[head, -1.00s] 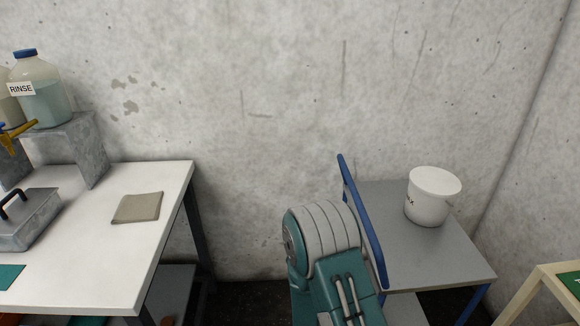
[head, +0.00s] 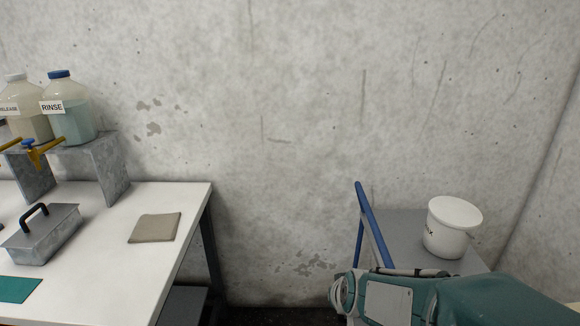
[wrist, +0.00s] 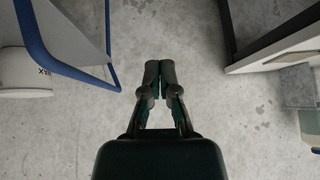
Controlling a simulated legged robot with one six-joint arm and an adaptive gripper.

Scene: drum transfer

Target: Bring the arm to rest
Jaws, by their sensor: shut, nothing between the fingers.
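My gripper (wrist: 159,75) shows in the wrist view with its two fingers together, shut and empty. In the head view my arm lies low at the bottom right, in front of the cart, and the gripper itself does not show there.
A white bucket (head: 453,227) stands on the grey cart (head: 400,226) with a blue handle (head: 373,225). At left, a white table (head: 110,255) bears a folded cloth (head: 155,228), a lidded metal box (head: 42,235) and a RINSE bottle (head: 70,110) on a metal stand (head: 118,165).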

